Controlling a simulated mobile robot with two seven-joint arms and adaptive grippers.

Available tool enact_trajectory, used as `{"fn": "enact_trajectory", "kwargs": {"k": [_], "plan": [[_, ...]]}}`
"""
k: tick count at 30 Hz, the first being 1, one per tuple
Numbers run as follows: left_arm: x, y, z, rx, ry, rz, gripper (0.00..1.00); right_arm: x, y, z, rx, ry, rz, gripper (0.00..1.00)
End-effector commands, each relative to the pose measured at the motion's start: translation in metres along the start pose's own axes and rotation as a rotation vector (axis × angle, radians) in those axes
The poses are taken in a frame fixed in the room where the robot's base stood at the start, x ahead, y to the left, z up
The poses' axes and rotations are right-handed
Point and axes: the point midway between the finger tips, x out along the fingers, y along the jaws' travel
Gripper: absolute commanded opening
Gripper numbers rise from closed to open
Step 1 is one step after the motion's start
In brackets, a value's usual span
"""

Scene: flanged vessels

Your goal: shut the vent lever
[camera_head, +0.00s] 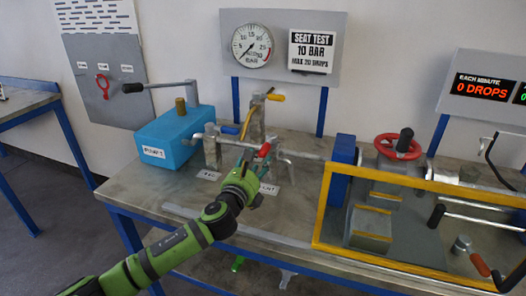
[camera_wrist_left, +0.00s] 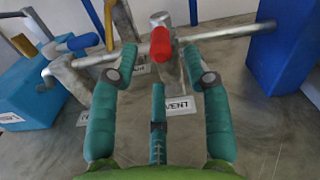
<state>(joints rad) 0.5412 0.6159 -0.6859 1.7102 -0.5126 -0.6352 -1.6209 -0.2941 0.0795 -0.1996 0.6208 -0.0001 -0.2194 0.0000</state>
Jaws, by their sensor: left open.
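The vent lever has a red grip (camera_head: 263,151) and stands on the pipework at the middle of the bench. In the left wrist view the red grip (camera_wrist_left: 161,45) points towards the camera, in front of a grey pipe. The VENT label (camera_wrist_left: 178,106) lies on the bench below it. My left gripper (camera_head: 256,163) is open at the lever. Whether the grip is fully between the fingertips cannot be told. My right gripper is not in view.
A blue pump box (camera_head: 175,133) with a long handle stands to the left. A blue-handled lever (camera_wrist_left: 85,42) is close left of my fingers. A yellow frame (camera_head: 325,205) and red handwheel (camera_head: 398,146) are to the right. A pressure gauge (camera_head: 252,46) hangs behind.

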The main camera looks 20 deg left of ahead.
Motion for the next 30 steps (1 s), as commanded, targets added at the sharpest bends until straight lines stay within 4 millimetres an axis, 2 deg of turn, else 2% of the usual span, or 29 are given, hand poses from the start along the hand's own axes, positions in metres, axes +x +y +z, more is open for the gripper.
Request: {"fn": "enact_trajectory", "kwargs": {"k": [3,6,10,15,21,22,25,26,30], "plan": [[0.018,-0.001,0.001,-0.002,-0.001,0.002,0.48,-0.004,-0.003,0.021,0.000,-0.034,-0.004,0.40],[0.030,0.000,0.001,-0.002,-0.001,0.002,0.48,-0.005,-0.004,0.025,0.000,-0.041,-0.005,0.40],[0.041,0.000,0.000,-0.001,-0.001,0.001,0.48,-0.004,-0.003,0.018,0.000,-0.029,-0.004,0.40],[0.046,0.000,0.000,-0.001,0.000,0.000,0.48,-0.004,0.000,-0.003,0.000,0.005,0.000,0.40],[0.046,0.000,0.000,-0.001,0.000,0.000,0.48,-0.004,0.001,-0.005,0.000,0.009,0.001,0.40],[0.046,0.000,0.000,-0.001,0.000,0.000,0.44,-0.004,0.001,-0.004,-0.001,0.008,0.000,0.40],[0.046,0.000,0.000,-0.001,0.000,0.000,0.04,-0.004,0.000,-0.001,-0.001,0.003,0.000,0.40],[0.046,0.000,0.000,-0.001,0.000,0.000,0.00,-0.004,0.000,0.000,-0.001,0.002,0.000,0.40],[0.046,0.000,0.000,-0.002,0.000,0.000,0.00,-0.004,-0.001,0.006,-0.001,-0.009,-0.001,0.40]]}}
